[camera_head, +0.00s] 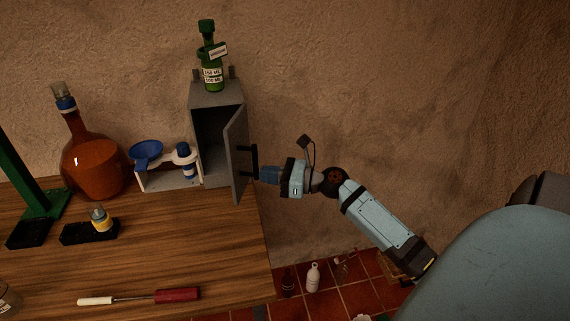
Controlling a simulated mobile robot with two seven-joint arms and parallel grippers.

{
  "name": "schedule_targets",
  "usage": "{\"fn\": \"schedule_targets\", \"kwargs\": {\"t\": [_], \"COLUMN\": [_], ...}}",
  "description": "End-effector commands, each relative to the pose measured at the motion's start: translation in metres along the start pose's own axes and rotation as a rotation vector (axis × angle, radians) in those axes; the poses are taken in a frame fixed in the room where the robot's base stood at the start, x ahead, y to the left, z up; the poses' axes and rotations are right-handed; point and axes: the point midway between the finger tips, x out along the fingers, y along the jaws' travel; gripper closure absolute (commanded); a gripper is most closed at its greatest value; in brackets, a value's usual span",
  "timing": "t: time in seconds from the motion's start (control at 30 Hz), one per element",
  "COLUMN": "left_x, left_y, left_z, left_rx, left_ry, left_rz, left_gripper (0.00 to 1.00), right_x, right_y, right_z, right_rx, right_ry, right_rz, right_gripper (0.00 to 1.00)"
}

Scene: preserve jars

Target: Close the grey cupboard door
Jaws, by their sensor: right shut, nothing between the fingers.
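The grey cupboard (217,97) stands at the back right end of the wooden table. Its grey door (237,155) is hinged on the right and stands open toward me, so the dark inside shows. A black handle (254,161) is on the door's outer, right-hand face. My right gripper (260,174) is shut and empty, at the outer side of the door beside the lower part of the handle. I cannot tell whether it touches the door or handle. My left gripper is not in view.
A green bottle (211,72) stands on the cupboard. A white rack (167,180) with a blue funnel (146,152) stands left of it, then an amber flask (96,165). A screwdriver (150,297) lies in front. Bottles (313,277) stand on the tiled floor beyond the table's right edge.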

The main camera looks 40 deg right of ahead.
Motion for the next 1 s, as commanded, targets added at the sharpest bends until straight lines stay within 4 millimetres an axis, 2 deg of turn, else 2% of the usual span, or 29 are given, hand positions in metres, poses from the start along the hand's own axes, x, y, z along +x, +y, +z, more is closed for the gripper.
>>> {"fn": "schedule_targets", "kwargs": {"t": [0.1,0.33,0.5,0.83,1.0], "left_x": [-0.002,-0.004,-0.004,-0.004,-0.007], "left_y": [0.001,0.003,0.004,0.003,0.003], "left_z": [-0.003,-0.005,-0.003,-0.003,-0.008], "left_rx": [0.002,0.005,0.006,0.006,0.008], "left_ry": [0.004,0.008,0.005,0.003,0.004], "left_rz": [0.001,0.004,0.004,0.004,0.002], "left_gripper": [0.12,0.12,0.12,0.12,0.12], "right_x": [0.026,0.058,0.067,0.068,0.076], "right_y": [0.000,0.000,0.000,0.000,0.000], "right_z": [0.002,0.001,0.000,0.000,0.002], "right_rx": [0.000,-0.001,-0.001,-0.001,0.000], "right_ry": [-0.002,-0.001,0.000,0.000,-0.001], "right_rz": [0.001,0.000,0.000,-0.001,-0.013], "right_gripper": [1.00,1.00,1.00,1.00,1.00]}}
